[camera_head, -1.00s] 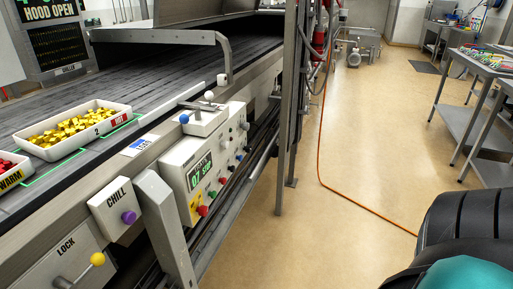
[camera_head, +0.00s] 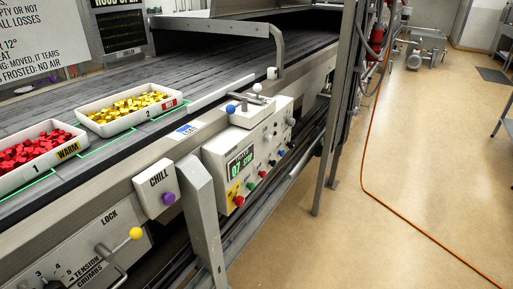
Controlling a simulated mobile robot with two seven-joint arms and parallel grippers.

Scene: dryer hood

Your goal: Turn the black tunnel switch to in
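A control box (camera_head: 248,150) with a small green-lit display (camera_head: 240,161) hangs on the front side of the conveyor, at the middle of the head view. Its sloping face carries several small knobs and buttons, among them a red one (camera_head: 239,201), a green one (camera_head: 251,186) and dark ones (camera_head: 282,154). Their labels are too small to read, so I cannot tell which dark knob is the tunnel switch or how it is set. On top of the box are a blue ball knob (camera_head: 230,109) and a white ball knob (camera_head: 257,88). Neither gripper is in view.
A white tray of red pieces marked WARM (camera_head: 40,150) and a white tray of yellow pieces marked HOT (camera_head: 130,108) stand on the belt. A purple CHILL knob (camera_head: 168,198) and a yellow-knobbed LOCK lever (camera_head: 135,233) are at lower left. An orange cable (camera_head: 364,160) crosses open floor at right.

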